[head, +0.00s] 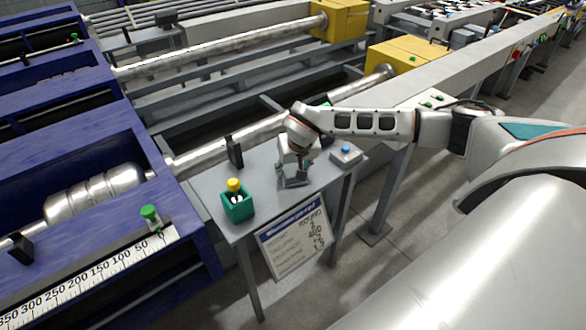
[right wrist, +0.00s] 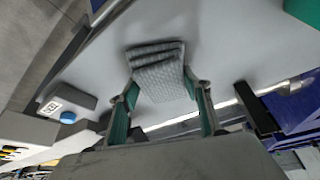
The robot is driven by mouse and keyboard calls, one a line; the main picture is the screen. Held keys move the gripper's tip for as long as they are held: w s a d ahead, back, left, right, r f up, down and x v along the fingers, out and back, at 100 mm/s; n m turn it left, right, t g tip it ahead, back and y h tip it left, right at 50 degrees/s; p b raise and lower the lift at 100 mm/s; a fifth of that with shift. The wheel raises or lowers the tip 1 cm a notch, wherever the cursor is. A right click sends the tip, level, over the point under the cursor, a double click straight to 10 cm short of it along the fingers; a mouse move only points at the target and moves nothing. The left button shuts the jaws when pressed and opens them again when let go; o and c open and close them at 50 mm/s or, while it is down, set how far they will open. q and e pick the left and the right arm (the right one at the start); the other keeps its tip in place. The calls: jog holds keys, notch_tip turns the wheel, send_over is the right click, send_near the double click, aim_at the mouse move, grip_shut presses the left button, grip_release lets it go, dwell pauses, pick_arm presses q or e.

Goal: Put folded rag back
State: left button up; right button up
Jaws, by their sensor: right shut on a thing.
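My right gripper (head: 293,178) points down at the small grey table (head: 265,190), in its middle. In the right wrist view the gripper (right wrist: 161,82) has its fingers on either side of the folded rag (right wrist: 155,62), a grey, patterned stack of layers, and is shut on it. The rag's far part sticks out past the fingertips over the grey tabletop (right wrist: 220,40). I cannot tell whether the rag touches the tabletop. In the head view I cannot make the rag out clearly at the gripper. My left gripper is not in view.
A green box (head: 238,204) with a yellow-topped thing in it stands on the table's left part. A black upright block (head: 234,152) stands at the back edge. A grey box with a blue button (head: 346,155) is at the right. A written board (head: 296,243) hangs in front.

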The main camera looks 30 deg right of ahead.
jog(key=shift+f, duration=0.1)
jog(key=o, duration=1)
jog(key=shift+r, duration=0.25)
jog(key=p+v, duration=0.1)
jog(key=v, duration=1.1)
